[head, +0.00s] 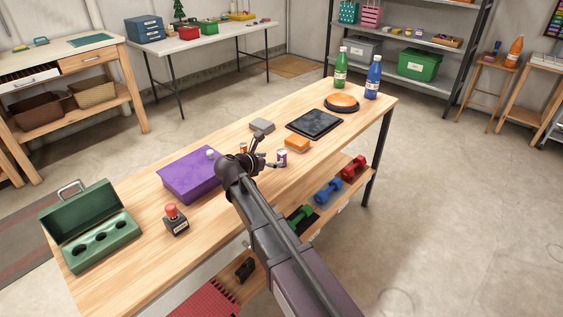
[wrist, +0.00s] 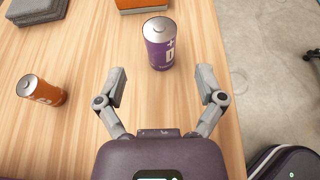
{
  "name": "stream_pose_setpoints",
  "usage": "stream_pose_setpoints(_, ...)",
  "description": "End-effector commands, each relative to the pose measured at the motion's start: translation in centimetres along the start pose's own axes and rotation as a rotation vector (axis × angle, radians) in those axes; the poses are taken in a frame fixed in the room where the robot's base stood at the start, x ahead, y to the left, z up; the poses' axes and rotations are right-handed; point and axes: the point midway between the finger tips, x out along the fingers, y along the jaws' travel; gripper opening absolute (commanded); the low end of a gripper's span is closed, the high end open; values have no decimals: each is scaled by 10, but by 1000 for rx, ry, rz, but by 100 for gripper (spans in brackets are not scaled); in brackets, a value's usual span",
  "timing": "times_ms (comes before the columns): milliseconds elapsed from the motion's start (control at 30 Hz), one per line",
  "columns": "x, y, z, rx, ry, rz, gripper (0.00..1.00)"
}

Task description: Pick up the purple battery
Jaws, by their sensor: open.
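The purple battery (wrist: 160,50) stands upright on the wooden table, just beyond my fingertips in the wrist view. In the head view the purple battery (head: 282,158) stands near the table's front edge, right of my gripper (head: 262,158). My gripper (wrist: 162,88) is open and empty, its two fingers spread to the left and right with the battery roughly centred ahead of the gap. An orange battery (wrist: 40,91) stands to the left in the wrist view, partly hidden behind my gripper in the head view.
An orange block (head: 297,144), a grey block (head: 262,125) and a black tray (head: 315,122) lie beyond the battery. A purple box (head: 185,175), a red-button device (head: 175,219) and a green toolbox (head: 90,228) are to the left. The table's edge is close on the right in the wrist view.

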Motion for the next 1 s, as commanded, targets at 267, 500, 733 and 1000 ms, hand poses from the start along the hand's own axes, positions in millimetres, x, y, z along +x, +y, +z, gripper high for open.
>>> stream_pose_setpoints(267,7,0,0,0,0,0,88)
stream_pose_setpoints(500,8,0,1,1,0,0,88)
stream_pose_setpoints(733,27,0,1,2,0,-2,88)
stream_pose_setpoints(1000,55,0,3,1,0,-2,88)
